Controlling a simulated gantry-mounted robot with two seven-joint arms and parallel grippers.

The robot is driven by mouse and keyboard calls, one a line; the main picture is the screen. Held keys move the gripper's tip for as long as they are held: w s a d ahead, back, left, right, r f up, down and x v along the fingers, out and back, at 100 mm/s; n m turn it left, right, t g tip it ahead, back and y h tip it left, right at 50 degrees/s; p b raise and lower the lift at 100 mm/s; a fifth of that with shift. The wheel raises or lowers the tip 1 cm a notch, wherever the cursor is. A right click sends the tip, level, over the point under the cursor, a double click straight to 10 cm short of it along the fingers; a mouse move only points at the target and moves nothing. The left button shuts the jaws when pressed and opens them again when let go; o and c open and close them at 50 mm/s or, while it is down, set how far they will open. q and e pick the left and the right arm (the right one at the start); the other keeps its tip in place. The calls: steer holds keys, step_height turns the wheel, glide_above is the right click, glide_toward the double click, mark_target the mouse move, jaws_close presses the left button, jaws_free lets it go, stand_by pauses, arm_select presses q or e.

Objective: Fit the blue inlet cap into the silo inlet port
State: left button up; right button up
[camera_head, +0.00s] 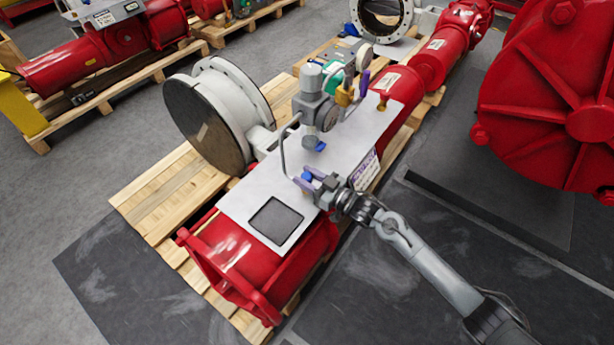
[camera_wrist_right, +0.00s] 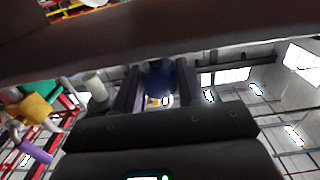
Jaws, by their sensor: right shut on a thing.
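My right gripper (camera_head: 310,179) is over the light grey plate on the red actuator, beside a thin bent grey tube. It is shut on the blue inlet cap (camera_head: 308,176), a small blue piece between the fingertips. In the right wrist view the cap (camera_wrist_right: 158,80) shows dark blue between the two dark fingers. A grey valve assembly (camera_head: 315,112) with a cylindrical top stands on the plate just beyond the gripper, apart from the cap. Another blue part (camera_head: 320,145) sits at its lower side. I cannot make out the silo inlet port for certain. My left gripper is not in view.
A yellow fitting (camera_head: 344,95), a purple handle (camera_head: 364,82) and a green part (camera_head: 333,66) crowd the far side of the assembly. A large flanged disc (camera_head: 208,130) stands to the left. The plate's near end, with a dark square (camera_head: 275,220), is clear.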

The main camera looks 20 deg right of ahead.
steer(key=shift+f+b, duration=0.3)
steer(key=shift+f, duration=0.25)
steer(key=o, duration=1.1)
steer(key=shift+s+d, duration=0.1)
steer(key=shift+s+d, duration=0.15)
steer(key=shift+s, duration=0.05)
steer(key=p+v, duration=0.2)
steer(key=v, duration=0.8)
steer(key=shift+p, duration=0.35)
steer(key=shift+s+f, duration=0.1)
